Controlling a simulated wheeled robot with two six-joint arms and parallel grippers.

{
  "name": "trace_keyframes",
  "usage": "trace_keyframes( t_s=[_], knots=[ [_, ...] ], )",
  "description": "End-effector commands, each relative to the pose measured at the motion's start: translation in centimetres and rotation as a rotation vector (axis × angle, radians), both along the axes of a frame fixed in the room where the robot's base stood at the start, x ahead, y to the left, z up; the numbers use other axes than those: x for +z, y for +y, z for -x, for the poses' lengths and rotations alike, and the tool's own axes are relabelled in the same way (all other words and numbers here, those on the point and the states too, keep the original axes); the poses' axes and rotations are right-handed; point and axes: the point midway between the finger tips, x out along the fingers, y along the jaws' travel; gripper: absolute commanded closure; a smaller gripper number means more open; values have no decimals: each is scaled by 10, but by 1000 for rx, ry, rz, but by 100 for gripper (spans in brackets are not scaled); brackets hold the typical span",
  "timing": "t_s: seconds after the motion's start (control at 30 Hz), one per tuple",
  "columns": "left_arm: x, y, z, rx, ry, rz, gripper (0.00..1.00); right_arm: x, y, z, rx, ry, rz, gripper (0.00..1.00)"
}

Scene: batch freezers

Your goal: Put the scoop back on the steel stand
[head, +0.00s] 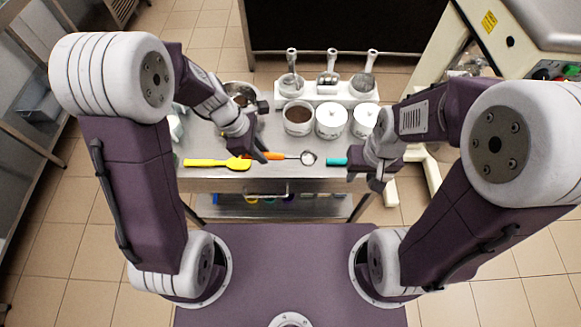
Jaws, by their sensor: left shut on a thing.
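A scoop with an orange handle (276,156) and a round metal bowl (308,158) is near the front of the steel table (250,178), its bowl to the right. My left gripper (260,154) is at the left end of the handle and shut on it. From above I cannot tell whether the scoop touches the table. My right gripper (366,180) is at the table's front right, apart from the scoop. Its jaw gap is not clear. I cannot make out a separate steel stand; the steel table has a lower shelf (285,209).
A yellow spatula (217,163) lies left of the scoop. A teal-handled tool (337,161) lies close to my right gripper. Behind are several white pots (331,122) and a white rack (324,91) with three upright utensils. A metal bowl (240,91) stands back left.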

Motion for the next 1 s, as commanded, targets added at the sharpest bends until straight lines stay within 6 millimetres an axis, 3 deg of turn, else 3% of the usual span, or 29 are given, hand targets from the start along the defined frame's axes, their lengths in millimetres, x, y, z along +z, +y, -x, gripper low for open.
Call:
trace_keyframes(
  t_s=[0.03, 0.2, 0.37, 0.57, 0.67, 1.0],
  knots=[
    [-18, -16, 6, 65, -4, 6, 100, -26, 0, 0, 0, 0, 0, 64],
    [-33, -55, 27, 134, -4, 24, 100, -61, 0, 0, 0, 0, 0, 64],
    [-39, -75, 40, 69, -2, 40, 100, -81, 0, 0, 0, 0, 0, 64],
    [-38, -82, 43, 41, 1, 53, 100, -83, 0, 0, 0, 0, 0, 64],
    [-45, -78, 34, 44, 4, 52, 100, -85, 0, 0, 0, 0, 0, 64],
    [-97, -47, -48, 43, 3, 52, 100, -95, 0, 0, 0, 0, 0, 64]
  ],
)
